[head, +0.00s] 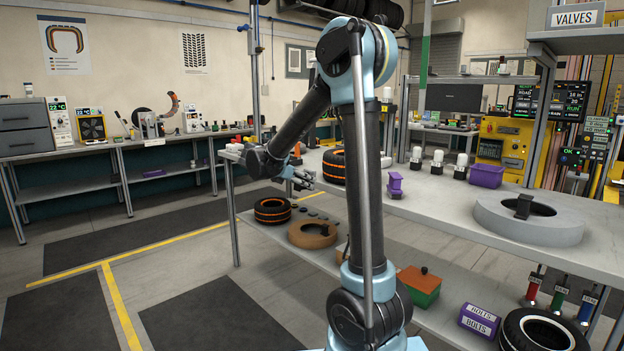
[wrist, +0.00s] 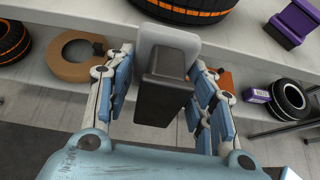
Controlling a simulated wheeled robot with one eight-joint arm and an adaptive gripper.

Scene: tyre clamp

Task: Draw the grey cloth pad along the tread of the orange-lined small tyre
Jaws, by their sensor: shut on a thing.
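The grey cloth pad (wrist: 168,42) is a pale block on a dark handle (wrist: 165,88). My gripper (wrist: 165,78) is shut on it, with one finger on each side, in the wrist view. An orange-lined tyre (wrist: 190,9) lies on the tabletop just beyond the pad, cut off by the top of the wrist view. I cannot tell whether pad and tyre touch. In the head view this tyre (head: 333,166) stands partly behind my arm, and my gripper (head: 303,181) is at the table's edge to its left. The pad is not clear there.
Another orange-lined tyre (head: 272,211) and a brown ring (head: 312,235) lie on the lower shelf. On the tabletop are a purple holder (head: 395,184), a purple bin (head: 486,176) and a large grey ring (head: 528,220). Clear tabletop lies between the holder and the grey ring.

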